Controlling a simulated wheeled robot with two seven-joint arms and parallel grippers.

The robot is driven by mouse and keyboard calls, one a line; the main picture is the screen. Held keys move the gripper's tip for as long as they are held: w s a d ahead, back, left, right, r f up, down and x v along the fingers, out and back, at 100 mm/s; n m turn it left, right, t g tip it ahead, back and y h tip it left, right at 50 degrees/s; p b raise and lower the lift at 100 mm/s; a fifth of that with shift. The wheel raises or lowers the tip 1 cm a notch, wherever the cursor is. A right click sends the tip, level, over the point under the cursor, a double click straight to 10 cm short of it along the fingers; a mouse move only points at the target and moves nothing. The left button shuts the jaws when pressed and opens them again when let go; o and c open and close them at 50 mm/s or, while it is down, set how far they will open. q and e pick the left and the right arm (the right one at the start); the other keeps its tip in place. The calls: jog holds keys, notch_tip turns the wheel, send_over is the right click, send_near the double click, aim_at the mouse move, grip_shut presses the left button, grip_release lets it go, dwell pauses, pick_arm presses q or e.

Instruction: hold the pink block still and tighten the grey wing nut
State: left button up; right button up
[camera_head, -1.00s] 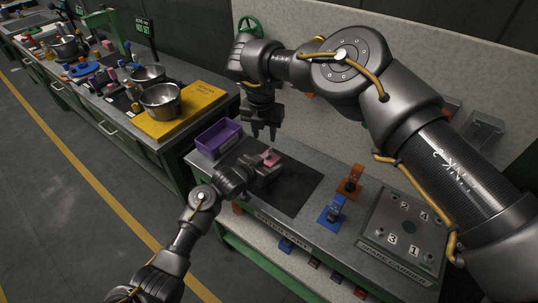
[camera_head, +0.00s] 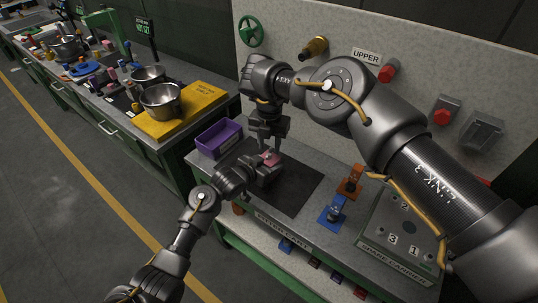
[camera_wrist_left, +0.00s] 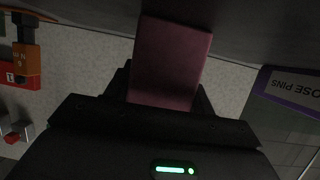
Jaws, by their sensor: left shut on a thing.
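The pink block (camera_head: 270,158) is over the black mat on the bench in the head view, and it fills the upper middle of the left wrist view (camera_wrist_left: 170,62). My left gripper (camera_head: 268,170) is shut on the pink block from the front left. My right gripper (camera_head: 267,147) points down directly above the block, its fingertips close to the block's top. I cannot make out the grey wing nut; the right gripper covers that spot. Whether the right fingers are open or shut is too small and dark to tell.
A purple bin (camera_head: 219,138) stands behind left on the bench. A blue fixture (camera_head: 332,213) and an orange one (camera_head: 350,183) stand to the right, near a grey numbered panel (camera_head: 398,230). The black mat (camera_head: 300,188) is bare on its right. A wall board with fittings rises behind.

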aim_at(269, 154)
jog(key=shift+f, duration=1.55)
jog(key=shift+r, duration=0.15)
jog(key=shift+r, duration=1.35)
jog(key=n, duration=1)
